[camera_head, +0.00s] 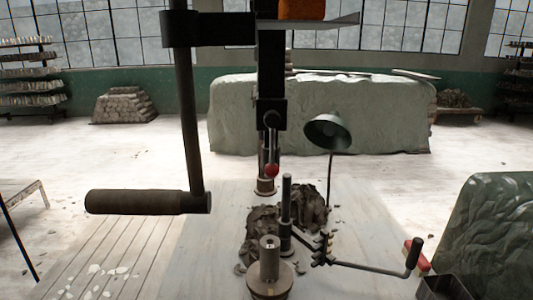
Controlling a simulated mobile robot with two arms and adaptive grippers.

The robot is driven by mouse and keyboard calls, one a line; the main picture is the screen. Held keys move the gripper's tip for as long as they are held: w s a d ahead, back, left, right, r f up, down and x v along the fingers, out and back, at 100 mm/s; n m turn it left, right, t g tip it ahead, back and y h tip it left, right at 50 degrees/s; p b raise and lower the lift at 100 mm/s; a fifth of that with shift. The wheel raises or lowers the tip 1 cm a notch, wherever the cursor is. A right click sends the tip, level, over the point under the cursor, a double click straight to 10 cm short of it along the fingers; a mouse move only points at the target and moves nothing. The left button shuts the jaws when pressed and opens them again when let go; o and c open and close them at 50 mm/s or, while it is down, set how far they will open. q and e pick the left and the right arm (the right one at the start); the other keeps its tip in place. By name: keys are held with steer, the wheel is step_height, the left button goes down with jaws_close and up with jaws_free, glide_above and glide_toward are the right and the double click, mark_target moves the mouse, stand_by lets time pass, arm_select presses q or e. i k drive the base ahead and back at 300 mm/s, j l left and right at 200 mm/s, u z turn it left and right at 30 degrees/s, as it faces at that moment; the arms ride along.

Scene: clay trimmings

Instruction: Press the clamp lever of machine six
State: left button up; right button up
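A dark upright machine stands in the middle of the head view, with a black column (271,62). A lever with a red ball knob (271,171) hangs down at the front of the column; it may be the clamp lever. A black arm reaches left from the column to a long rod (187,115) with a thick horizontal handle (145,202) at its lower end. I can read no machine number. Neither of my grippers is in view, and nothing is seen touching the red knob.
A grey cylindrical post (269,275) stands in front, with clay lumps (307,208) behind it. A crank handle (413,257) sticks out to the right. A desk lamp (328,131) stands behind. A dark green covered block (490,238) fills the right. Pale floor lies open on the left.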

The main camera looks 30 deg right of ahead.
mark_target(272, 119)
steer(key=i+j, duration=0.2)
steer(key=i, duration=0.15)
steer(key=i+j, duration=0.25)
steer(key=i+z, duration=0.1)
steer(key=z, duration=1.4)
